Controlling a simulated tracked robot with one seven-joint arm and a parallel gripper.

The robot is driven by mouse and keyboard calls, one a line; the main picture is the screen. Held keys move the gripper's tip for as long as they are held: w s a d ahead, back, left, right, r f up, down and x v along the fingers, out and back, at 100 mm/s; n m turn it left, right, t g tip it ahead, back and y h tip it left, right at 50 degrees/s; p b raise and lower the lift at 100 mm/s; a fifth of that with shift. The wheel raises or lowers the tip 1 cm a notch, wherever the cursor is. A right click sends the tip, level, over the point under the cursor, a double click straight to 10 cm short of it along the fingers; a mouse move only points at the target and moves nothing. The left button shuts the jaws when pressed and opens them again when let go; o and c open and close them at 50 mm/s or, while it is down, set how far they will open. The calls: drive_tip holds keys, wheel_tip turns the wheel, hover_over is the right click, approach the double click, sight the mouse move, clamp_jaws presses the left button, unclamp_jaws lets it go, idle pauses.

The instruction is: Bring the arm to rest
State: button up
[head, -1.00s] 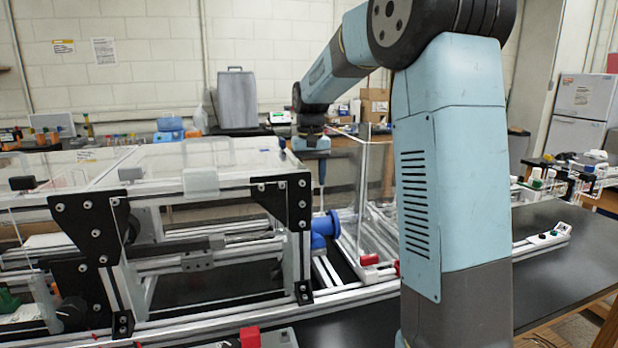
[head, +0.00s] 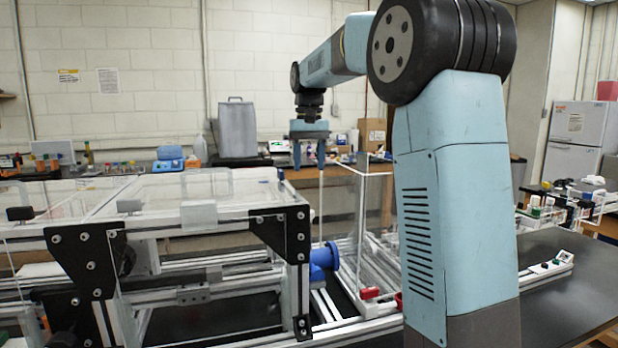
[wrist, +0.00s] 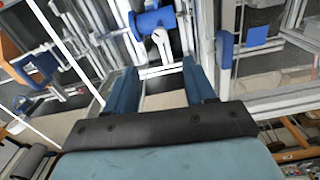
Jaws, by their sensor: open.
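My gripper (head: 310,150) hangs at the end of my blue arm in the head view, pointing down, above the clear-walled bay of the extrusion frame (head: 280,235). In the wrist view my gripper (wrist: 160,88) shows two blue fingers spread apart with nothing held between them. A blue round fitting (head: 324,258) sits on the frame below the gripper. A blue part of the frame also shows in the wrist view (wrist: 153,20), beyond the fingertips, apart from them. My large arm link hides part of the bench on the right.
The frame's clear panels (head: 372,215) stand just right of and below my gripper. A red piece (head: 370,293) lies low in the bay. A grey canister (head: 237,128) and a cardboard box (head: 372,133) stand on the back bench. The air above the frame is free.

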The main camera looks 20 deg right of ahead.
drive_tip(key=shift+r, duration=0.45)
drive_tip(key=shift+s, duration=0.1)
drive_tip(key=s+f+t, duration=0.2)
drive_tip(key=s+t, duration=0.1)
drive_tip(key=s, duration=1.5)
drive_tip(key=s+f+t, duration=0.2)
drive_tip(key=s+f, duration=0.8)
drive_tip(key=s, duration=0.5)
drive_tip(key=shift+a+f+n+t, duration=0.15)
drive_tip(key=shift+f+n+t, duration=0.15)
drive_tip(key=shift+f+n, duration=0.1)
